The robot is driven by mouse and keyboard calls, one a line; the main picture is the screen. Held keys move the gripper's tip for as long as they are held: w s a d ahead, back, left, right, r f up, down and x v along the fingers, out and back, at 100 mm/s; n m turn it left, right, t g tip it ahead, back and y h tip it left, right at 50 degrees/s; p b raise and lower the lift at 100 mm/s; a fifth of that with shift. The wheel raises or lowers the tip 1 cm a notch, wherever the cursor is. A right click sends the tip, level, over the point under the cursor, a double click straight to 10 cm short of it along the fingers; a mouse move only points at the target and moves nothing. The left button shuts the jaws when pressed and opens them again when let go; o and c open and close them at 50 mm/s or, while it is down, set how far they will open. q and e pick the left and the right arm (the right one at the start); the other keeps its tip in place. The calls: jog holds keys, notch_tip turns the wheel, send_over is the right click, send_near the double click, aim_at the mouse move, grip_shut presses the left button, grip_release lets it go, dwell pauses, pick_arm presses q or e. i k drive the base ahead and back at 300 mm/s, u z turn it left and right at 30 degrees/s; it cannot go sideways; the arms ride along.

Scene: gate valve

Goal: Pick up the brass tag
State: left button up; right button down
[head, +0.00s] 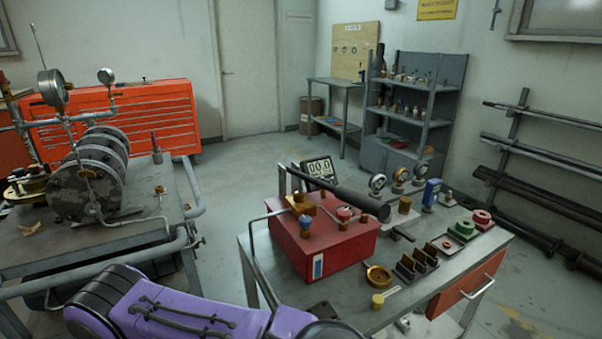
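I cannot clearly make out a brass tag. A small brass-yellow piece with a short pale bar (379,300) lies at the front edge of the right-hand bench, and I cannot tell if it is the tag. A round brass dish (378,284) is just behind it. A small tan piece (31,229) lies on the left-hand bench and is too small to identify. A purple arm link of mine crosses the bottom of the head view. Neither gripper is in view.
The right-hand bench (480,262) holds a red box (335,258) with brass fittings, a dark slotted rack (416,265), gauges and a digital meter (319,171). The left-hand bench (140,222) carries a flanged valve assembly (85,190). Floor between the benches is clear.

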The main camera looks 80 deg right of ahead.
aim_at(419, 255)
jog(key=k, duration=1.65)
jog(key=z, duration=3.95)
jog(key=i, duration=3)
jog(key=u, duration=4.25)
